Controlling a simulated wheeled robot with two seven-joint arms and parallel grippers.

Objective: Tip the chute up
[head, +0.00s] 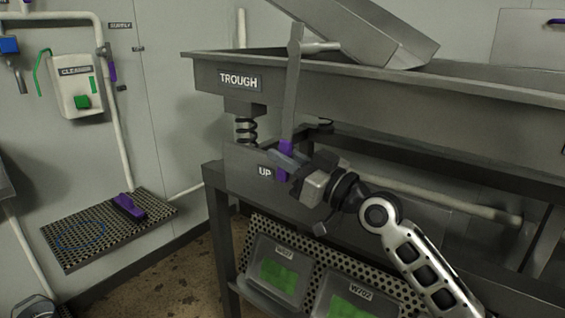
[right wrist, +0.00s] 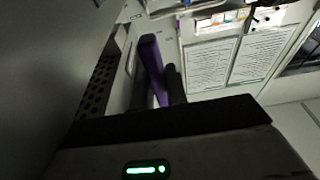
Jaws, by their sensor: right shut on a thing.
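The chute (head: 365,25) is a grey metal tray lying at a tilt over the trough (head: 400,82), at the top of the head view. A flat grey lever (head: 293,85) stands nearly upright at the trough's front. Its purple handle (head: 286,148) is at the lower end, beside the UP label (head: 264,171). My right gripper (head: 287,163) is shut on the purple handle. In the right wrist view the purple handle (right wrist: 152,65) shows by the dark fingers. My left gripper is not in view.
A perforated shelf (head: 85,235) with a purple-handled tool (head: 129,207) is on the left wall, below a white cleaner box (head: 76,93). Bins with green contents (head: 279,276) sit under the trough. A spring (head: 246,130) stands under the trough's left end.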

